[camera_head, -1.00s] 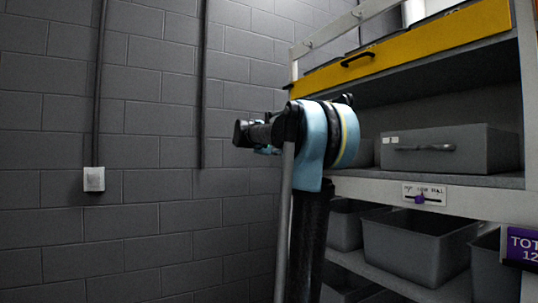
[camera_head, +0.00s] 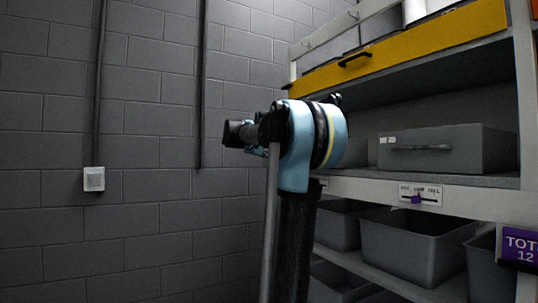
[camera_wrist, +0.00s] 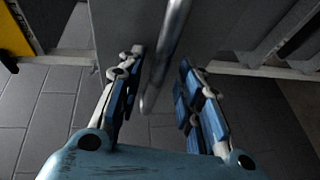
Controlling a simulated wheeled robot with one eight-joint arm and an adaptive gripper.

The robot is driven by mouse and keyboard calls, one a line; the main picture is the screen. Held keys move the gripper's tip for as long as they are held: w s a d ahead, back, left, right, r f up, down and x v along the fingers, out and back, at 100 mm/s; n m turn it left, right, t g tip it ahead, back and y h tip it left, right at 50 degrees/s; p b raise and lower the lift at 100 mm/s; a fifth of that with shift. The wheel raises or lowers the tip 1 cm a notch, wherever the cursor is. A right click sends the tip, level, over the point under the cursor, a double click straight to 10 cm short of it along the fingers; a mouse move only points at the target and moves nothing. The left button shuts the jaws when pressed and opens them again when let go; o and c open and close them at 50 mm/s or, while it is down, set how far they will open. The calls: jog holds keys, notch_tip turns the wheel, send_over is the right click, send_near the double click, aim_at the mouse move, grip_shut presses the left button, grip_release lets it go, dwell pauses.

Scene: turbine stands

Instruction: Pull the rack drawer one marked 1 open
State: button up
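In the wrist view my gripper (camera_wrist: 160,88) is open, with one blue-padded finger on each side of a bare metal bar handle (camera_wrist: 166,55). The handle runs across a plain grey panel (camera_wrist: 125,25); I see a gap between it and both fingers. In the head view my arm hides the gripper and part of the rack. A grey drawer (camera_head: 485,150) with a dark bar handle (camera_head: 420,148) and small white labels sits on the middle shelf. A yellow drawer front (camera_head: 430,45) with a black handle is above. I cannot read a 1 on any drawer.
Open grey bins (camera_head: 405,250) stand on the lower shelf. A small slider plate (camera_head: 420,193) is on the shelf edge, and a purple sign (camera_head: 520,246) is at right. A grey block wall (camera_head: 145,130) is at left. Grey tiled floor (camera_wrist: 40,120) shows below.

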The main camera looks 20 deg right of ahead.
jog(key=v, duration=1.2)
jog(key=shift+w+f, duration=0.1)
dwell(0.4)
jog(key=s+d+f+m+g+y, duration=0.25)
jog(key=s+f, duration=0.55)
jog(key=f, duration=0.6)
jog(key=s+d+f+m+g+y, duration=0.1)
jog(key=s+f+g+y, duration=0.15)
jog(key=s+f, duration=0.85)
jog(key=s+a+f+y, duration=0.2)
jog(key=s+f, duration=0.3)
jog(key=f, duration=0.5)
jog(key=s+a+f+m+g+y, duration=0.1)
jog(key=s+a+f+y, duration=0.2)
jog(key=f, duration=0.8)
jog(key=s+a+f+m+g+y, duration=0.1)
jog(key=s+a+f, duration=0.3)
jog(key=s+f, duration=0.4)
notch_tip(320, 180, down, 2)
jog(key=shift+a+f+y, duration=0.15)
jog(key=shift+a+y, duration=0.15)
jog(key=shift+y, duration=0.6)
